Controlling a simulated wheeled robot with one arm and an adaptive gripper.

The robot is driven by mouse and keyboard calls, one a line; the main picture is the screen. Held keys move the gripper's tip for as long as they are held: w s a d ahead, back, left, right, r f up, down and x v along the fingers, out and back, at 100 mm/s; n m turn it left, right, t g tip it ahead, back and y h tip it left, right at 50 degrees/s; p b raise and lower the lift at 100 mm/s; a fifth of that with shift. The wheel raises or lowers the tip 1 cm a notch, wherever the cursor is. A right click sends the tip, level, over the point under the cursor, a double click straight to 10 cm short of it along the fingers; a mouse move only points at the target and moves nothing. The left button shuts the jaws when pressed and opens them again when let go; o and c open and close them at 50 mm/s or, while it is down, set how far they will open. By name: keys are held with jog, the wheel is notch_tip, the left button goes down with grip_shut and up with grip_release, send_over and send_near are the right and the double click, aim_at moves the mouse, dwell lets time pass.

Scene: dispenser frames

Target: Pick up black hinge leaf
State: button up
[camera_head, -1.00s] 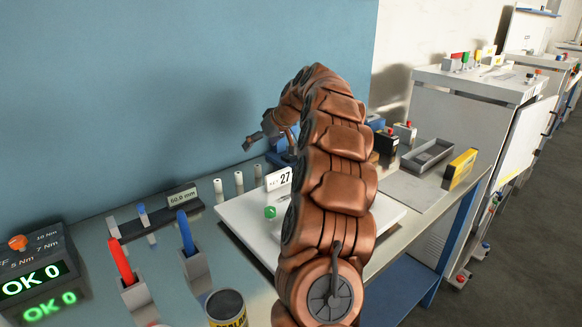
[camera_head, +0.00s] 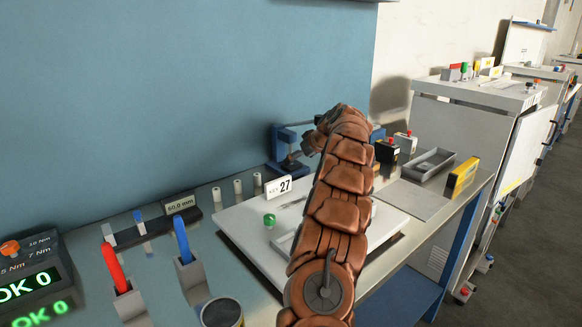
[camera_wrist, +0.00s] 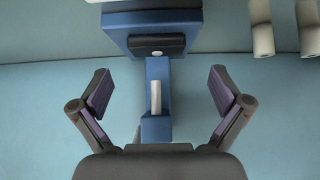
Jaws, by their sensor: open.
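My gripper (camera_wrist: 160,92) is open and empty in the wrist view, its two fingers spread wide on either side of a blue device (camera_wrist: 158,126). The blue device carries a dark, rounded block (camera_wrist: 150,46) with a small pale dot, beyond the fingertips, and a pale upright pin (camera_wrist: 156,97) between the fingers. I cannot tell whether the dark block is the black hinge leaf; no other piece is clearly recognisable as one. In the head view the blue device (camera_head: 284,145) stands at the back against the wall, with the end of my arm beside it, partly hiding it.
A white board (camera_head: 240,222) with a "27" card (camera_head: 279,187) and a green knob (camera_head: 269,220) lies under my arm. Pale cylinders (camera_head: 238,189) stand left of the device. A black box (camera_head: 387,153) and grey tray (camera_head: 428,164) are at right.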

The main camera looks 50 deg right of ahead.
aim_at(292, 164)
jog(key=shift+d+p+x, duration=0.2)
jog(key=shift+p+x, duration=0.3)
jog(key=shift+x, duration=1.8)
jog(key=c, duration=1.3)
